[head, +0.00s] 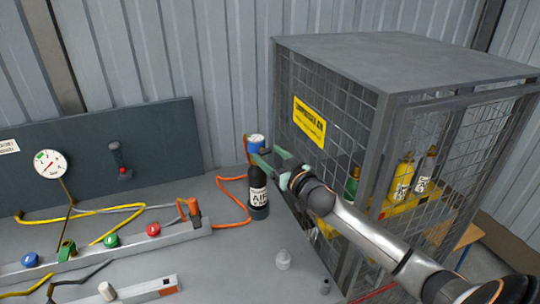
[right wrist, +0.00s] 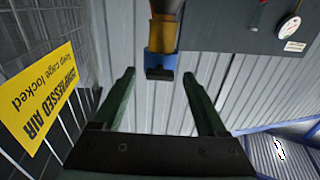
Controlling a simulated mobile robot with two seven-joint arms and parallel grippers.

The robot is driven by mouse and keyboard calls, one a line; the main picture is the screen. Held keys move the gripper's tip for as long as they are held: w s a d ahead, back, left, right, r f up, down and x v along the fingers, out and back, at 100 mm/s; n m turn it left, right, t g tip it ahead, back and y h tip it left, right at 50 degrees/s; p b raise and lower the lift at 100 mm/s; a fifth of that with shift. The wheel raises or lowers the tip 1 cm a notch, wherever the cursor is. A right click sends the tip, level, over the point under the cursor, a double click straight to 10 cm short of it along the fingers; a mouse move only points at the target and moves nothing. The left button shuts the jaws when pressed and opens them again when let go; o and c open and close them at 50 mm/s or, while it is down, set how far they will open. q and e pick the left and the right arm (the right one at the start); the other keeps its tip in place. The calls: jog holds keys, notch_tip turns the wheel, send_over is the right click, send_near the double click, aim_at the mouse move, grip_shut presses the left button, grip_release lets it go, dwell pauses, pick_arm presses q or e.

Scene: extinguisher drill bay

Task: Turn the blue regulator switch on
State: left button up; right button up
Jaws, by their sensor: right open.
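A blue regulator (head: 256,142) sits on top of a black air bottle (head: 258,180) with a white label, which stands upright at the bench's right end. In the right wrist view the blue regulator (right wrist: 163,36) shows at the top middle, with a dark block at its near end and an orange-yellow part behind. My right gripper (head: 268,157) is open beside the regulator, at the bottle's neck. In the wrist view my right gripper's two green fingers (right wrist: 159,75) stand apart with nothing between them; the regulator appears beyond their tips. Whether they touch it I cannot tell. My left gripper is out of view.
A mesh cage (head: 380,100) with a yellow sign (head: 309,121) stands close at the right, beside my right arm. An orange hose (head: 235,192) runs to the bottle. A rail with coloured knobs (head: 110,241) and a gauge (head: 50,163) are at the left.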

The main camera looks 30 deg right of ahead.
grip_shut()
dwell(0.7)
